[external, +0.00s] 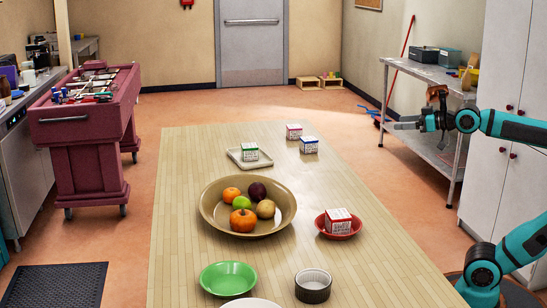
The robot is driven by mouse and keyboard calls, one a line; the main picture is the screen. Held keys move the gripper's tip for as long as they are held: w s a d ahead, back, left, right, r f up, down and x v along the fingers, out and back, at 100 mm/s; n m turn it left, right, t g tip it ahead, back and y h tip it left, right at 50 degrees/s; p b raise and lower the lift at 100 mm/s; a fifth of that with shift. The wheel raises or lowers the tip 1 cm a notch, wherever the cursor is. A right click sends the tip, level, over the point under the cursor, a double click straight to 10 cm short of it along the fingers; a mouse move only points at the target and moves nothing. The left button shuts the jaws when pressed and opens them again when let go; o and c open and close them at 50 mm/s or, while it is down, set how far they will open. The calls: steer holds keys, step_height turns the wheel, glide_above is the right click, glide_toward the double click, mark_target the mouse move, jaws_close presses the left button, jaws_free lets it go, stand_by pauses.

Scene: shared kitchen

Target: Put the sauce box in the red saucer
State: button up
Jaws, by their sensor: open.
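A red saucer (326,231) sits on the right side of the wooden table. A white box with a red top (338,219) rests in it. Farther back are similar small boxes: one with a green top (250,152) on a tray, one with a pink top (294,131) and one with a blue top (309,145) on the bare table. The labels are too small to read, so I cannot tell which is the sauce box. My gripper (403,122) is open and empty, raised to the right of the table, away from all boxes, pointing left.
The pale tray (234,158) lies toward the back left. A wide tan bowl (205,205) of fruit takes up mid-table. A green plate (228,278), a dark ribbed ramekin (313,287) and a partly cut-off white plate (250,303) are at the front. The right front tabletop is clear.

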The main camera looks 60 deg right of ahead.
steer(key=s+d+m+t+h, duration=0.1)
steer(key=s+d+t+h, duration=0.1)
steer(key=s+d, duration=0.2)
steer(key=shift+d, duration=0.3)
